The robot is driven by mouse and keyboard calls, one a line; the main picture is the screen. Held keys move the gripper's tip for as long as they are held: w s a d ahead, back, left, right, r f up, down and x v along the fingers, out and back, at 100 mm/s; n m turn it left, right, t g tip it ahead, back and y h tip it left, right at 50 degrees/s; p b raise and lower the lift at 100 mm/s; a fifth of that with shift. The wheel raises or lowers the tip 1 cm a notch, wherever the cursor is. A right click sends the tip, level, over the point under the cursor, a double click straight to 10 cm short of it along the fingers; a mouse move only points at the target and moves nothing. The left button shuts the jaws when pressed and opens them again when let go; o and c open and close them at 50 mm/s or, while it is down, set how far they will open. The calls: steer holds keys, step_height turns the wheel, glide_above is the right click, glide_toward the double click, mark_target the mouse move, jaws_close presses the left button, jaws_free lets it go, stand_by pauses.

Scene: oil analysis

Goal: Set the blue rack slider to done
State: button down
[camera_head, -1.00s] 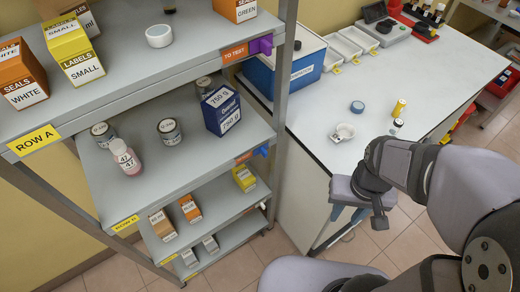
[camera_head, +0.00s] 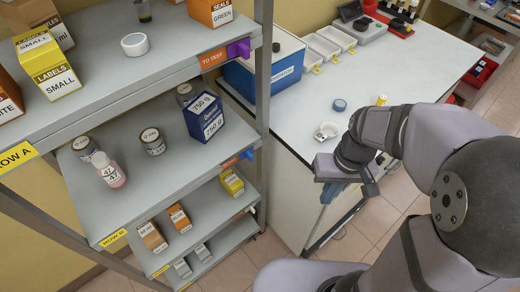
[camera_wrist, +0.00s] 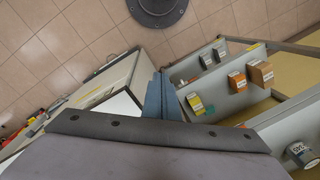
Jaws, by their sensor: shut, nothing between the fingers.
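The blue slider (camera_head: 247,155) sits at the right end of the middle shelf's front edge, beside an orange label (camera_head: 229,163) whose text is too small to read in full. My gripper (camera_head: 328,194) hangs to the right of the rack and lower than the slider, clear of it, in front of the white bench. Its blue fingers (camera_wrist: 160,97) are together and empty in the wrist view. I cannot make out the slider in the wrist view.
A purple slider (camera_head: 239,48) sits beside the "TO TEST" label on the top shelf. A grey rack post (camera_head: 263,90) stands close to the blue slider. A blue box (camera_head: 203,117), jars and a bottle stand on the middle shelf. The white bench (camera_head: 290,125) is to the right.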

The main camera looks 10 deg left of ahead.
mark_target(249, 156)
steer(key=w+a+r+n+y, duration=0.1)
steer(key=w+a+n+y, duration=0.1)
steer(key=w, duration=0.4)
steer(key=w+a+r+n+y+b, duration=0.1)
steer(key=w+a+n+y, duration=0.1)
steer(key=w+a+n, duration=0.2)
steer(key=w+a+r+n+y, duration=0.1)
steer(key=w+a+n+y, duration=0.1)
steer(key=w, duration=0.7)
steer(key=shift+a+r+n+b, duration=0.3)
steer(key=shift+a+n, duration=0.2)
steer(key=shift+a, duration=0.05)
steer(key=shift+f, duration=0.1)
steer(key=s+a+f+p, duration=0.3)
steer(key=a+f+p, duration=0.2)
steer(key=a+f, duration=0.3)
steer(key=shift+s+a, duration=0.2)
steer(key=shift+a, duration=0.25)
